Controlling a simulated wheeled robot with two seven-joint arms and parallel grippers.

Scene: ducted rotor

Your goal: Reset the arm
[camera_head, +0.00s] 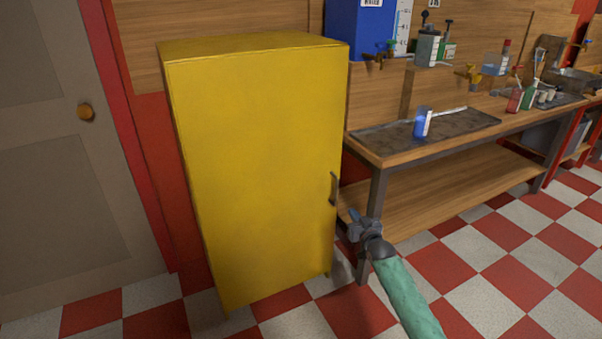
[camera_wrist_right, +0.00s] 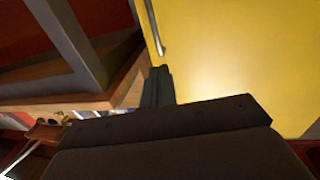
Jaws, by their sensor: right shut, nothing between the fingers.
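My right gripper (camera_head: 357,220) is at the lower middle of the head view, in front of the workbench's near leg and low beside the yellow cabinet. In the right wrist view its fingers (camera_wrist_right: 158,86) are together, with nothing between them. The yellow cabinet (camera_head: 255,170) stands upright with its door shut. Its dark handle (camera_head: 334,188) is on the door's right edge, a little above and left of the gripper in the head view. In the wrist view the handle (camera_wrist_right: 154,30) shows just beyond the fingertips, and I cannot tell whether they touch it. My left gripper is not in view.
A wooden workbench (camera_head: 440,200) with a lower shelf stands right of the cabinet. On it are a dark tray (camera_head: 470,124), a blue-labelled bottle (camera_head: 421,123) and several other bottles. A grey door (camera_head: 60,180) is at the left. The checkered floor (camera_head: 500,270) at the right is clear.

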